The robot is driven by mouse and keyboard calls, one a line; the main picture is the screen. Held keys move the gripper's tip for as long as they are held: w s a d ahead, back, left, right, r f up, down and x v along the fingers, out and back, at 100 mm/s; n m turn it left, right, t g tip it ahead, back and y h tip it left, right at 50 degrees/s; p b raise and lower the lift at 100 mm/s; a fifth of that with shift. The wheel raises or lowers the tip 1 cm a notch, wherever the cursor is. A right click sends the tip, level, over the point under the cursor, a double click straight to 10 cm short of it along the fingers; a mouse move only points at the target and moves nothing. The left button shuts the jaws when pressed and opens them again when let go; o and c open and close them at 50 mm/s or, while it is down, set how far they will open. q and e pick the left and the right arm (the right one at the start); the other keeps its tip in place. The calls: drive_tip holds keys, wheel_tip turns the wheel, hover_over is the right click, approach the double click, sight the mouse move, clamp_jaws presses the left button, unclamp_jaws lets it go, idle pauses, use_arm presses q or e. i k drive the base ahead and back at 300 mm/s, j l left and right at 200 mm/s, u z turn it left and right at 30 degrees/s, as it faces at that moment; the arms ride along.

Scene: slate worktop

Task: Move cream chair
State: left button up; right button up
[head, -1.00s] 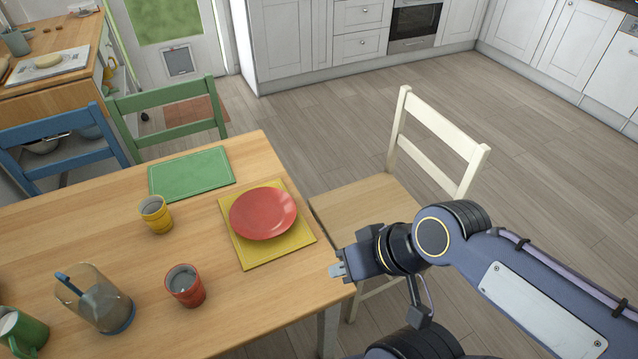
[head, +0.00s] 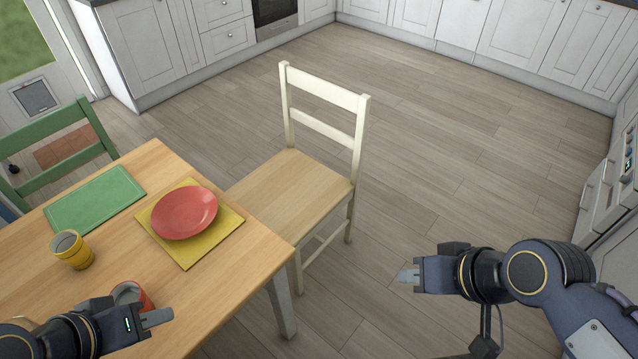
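The cream chair (head: 324,118) stands upright at the right end of the wooden table (head: 225,290), in the middle of the head view. It has a cream back and legs and a light wood seat (head: 290,192). The seat's left side meets the table edge in the picture, and some legs are hidden. My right gripper (head: 407,276) is to the right of the chair, apart from it, with floor behind it. My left gripper (head: 158,318) is over the table's near part, away from the chair. Both are seen side-on, so their finger gaps do not show.
A red plate (head: 184,214) lies on a yellow mat (head: 228,221). A green mat (head: 95,200), a yellow cup (head: 72,250) and a red cup (head: 133,292), partly hidden by my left gripper, are also there. A green chair (head: 60,150) stands behind. Floor right of the cream chair is clear.

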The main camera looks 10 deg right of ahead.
sight(292, 193)
drive_tip(key=z, duration=0.2)
drive_tip(key=u, duration=0.45)
drive_tip(key=i+l+u, duration=0.1)
drive_tip(key=u, duration=0.3)
drive_tip(key=l+u, duration=0.35)
drive_tip(key=i+l+u, duration=0.1)
drive_tip(key=u, duration=0.3)
drive_tip(key=l+u, duration=0.15)
drive_tip(key=l, duration=0.45)
drive_tip(key=l+u, duration=0.15)
drive_tip(key=l, duration=0.5)
drive_tip(key=l+u, duration=0.15)
drive_tip(key=l, duration=0.5)
drive_tip(key=l+u, duration=0.15)
drive_tip(key=l, duration=0.45)
drive_tip(key=k+l+u, duration=0.15)
drive_tip(key=l, duration=0.45)
drive_tip(key=k+l, duration=0.1)
drive_tip(key=l, duration=0.9)
drive_tip(key=k, duration=0.05)
